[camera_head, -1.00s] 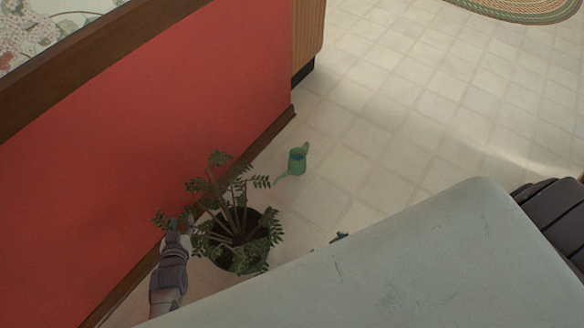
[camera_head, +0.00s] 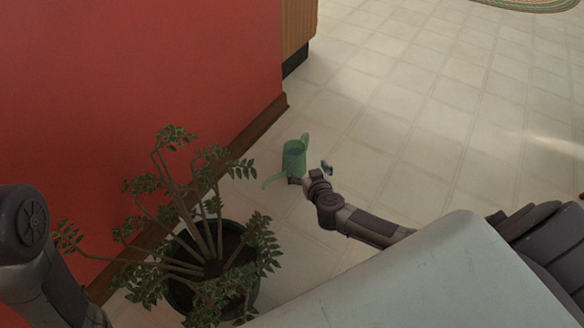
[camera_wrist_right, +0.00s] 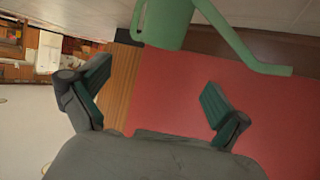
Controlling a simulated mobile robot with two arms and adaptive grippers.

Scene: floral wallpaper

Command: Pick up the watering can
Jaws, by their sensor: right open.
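The green watering can (camera_head: 294,158) stands on the tiled floor near the red wall, its spout pointing left and down in the head view. My right gripper (camera_head: 311,174) is beside the can, on its lower right side in that view. In the right wrist view, the can (camera_wrist_right: 163,22) is at the top edge, partly cut off, with its spout reaching right. There the right gripper's two fingers (camera_wrist_right: 155,90) are spread wide with nothing between them. Part of my left arm shows at the left edge of the head view, but its gripper does not.
A leafy potted plant (camera_head: 212,255) stands on the floor left of and nearer than the can. The red wall (camera_head: 120,70) with a dark baseboard runs behind both. Open tiled floor (camera_head: 420,110) lies to the right of the can.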

